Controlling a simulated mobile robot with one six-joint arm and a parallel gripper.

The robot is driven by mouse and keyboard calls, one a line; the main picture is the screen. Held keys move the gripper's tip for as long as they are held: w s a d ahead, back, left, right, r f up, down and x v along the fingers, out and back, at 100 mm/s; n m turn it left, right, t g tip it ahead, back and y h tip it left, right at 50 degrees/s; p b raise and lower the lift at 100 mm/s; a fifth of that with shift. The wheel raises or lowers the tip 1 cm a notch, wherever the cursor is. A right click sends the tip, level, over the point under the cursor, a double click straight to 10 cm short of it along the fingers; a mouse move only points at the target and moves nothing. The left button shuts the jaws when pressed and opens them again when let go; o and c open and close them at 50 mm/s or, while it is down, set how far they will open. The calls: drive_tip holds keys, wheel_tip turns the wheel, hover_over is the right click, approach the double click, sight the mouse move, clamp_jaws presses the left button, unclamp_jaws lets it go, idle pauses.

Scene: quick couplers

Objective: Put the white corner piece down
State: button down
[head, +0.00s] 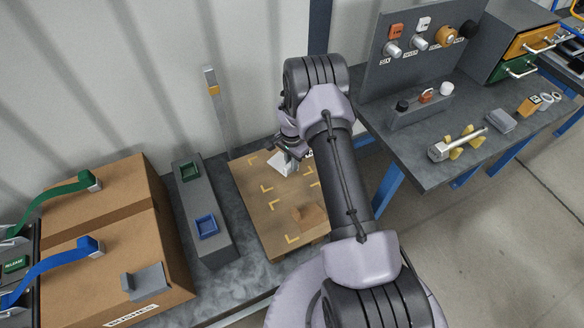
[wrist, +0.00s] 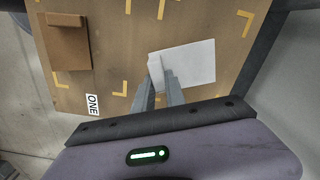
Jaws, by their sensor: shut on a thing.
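The white corner piece (wrist: 190,62) is at the fingertips of my gripper (wrist: 160,80) in the wrist view, over the brown board (wrist: 115,18). My gripper is shut on its upright part. In the head view the white piece (head: 283,163) is at the board's upper part, below my gripper (head: 287,148), and the arm hides some of the board. I cannot tell whether the piece touches the board. Yellow corner marks (wrist: 118,88) are on the board around it.
A brown corner piece (head: 310,217) sits on the board's lower part. A grey strip with green and blue sockets (head: 222,245) lies left of the board. A large cardboard box (head: 150,210) stands further left. A grey panel bench (head: 415,165) stands at right.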

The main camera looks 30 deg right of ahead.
drive_tip(key=shift+f, duration=0.85)
drive_tip(key=shift+f+b, duration=0.2)
drive_tip(key=shift+b, duration=0.1)
drive_tip(key=c, duration=1.4)
unclamp_jaws()
drive_tip(key=shift+r, duration=0.1)
